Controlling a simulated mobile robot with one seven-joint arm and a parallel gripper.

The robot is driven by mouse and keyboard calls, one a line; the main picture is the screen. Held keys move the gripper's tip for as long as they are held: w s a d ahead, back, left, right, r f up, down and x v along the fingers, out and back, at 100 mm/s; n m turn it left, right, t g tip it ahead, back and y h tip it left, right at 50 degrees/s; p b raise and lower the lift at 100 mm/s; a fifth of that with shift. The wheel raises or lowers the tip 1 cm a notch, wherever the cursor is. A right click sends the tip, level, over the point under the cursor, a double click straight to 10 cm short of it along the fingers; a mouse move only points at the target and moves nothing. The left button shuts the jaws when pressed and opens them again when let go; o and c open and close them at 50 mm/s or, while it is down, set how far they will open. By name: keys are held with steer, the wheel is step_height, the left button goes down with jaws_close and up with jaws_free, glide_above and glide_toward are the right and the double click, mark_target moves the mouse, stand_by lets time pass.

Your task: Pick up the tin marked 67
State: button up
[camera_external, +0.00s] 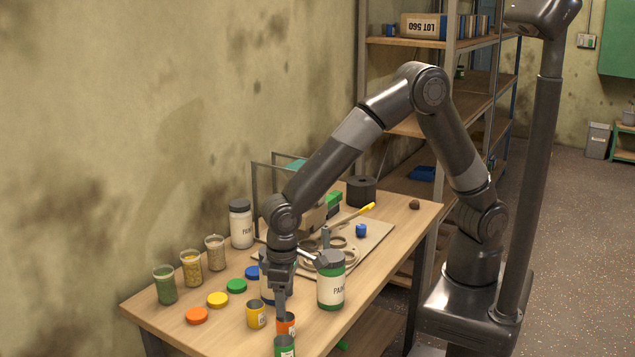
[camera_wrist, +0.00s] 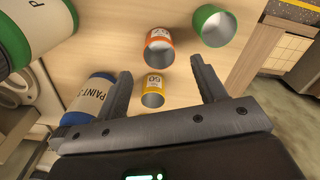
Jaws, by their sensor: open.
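Three small open tins stand near the front of the table: yellow (camera_external: 256,314), orange (camera_external: 286,325) and green (camera_external: 284,346). In the wrist view, the yellow tin (camera_wrist: 153,90) lies between my fingers, the orange tin (camera_wrist: 158,47) is just past the fingertips, and the green tin (camera_wrist: 211,26) is beyond to the right. The yellow and orange tins carry pale number labels too small to read surely; I cannot tell which is 67. My gripper (camera_external: 281,314) points down among the tins. In the wrist view, my gripper (camera_wrist: 161,70) is open and empty.
A large green paint tin (camera_external: 331,288) stands close right of my gripper. Coloured lids (camera_external: 217,299) and filled jars (camera_external: 190,268) are to the left. The table (camera_external: 165,318) ends close by the tins.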

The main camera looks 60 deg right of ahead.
mark_target(285, 320)
steer(key=shift+w+f, duration=0.1)
steer(key=shift+f, duration=3.5)
steer(key=shift+c, duration=0.4)
steer(key=c, duration=0.9)
steer(key=shift+c, duration=0.2)
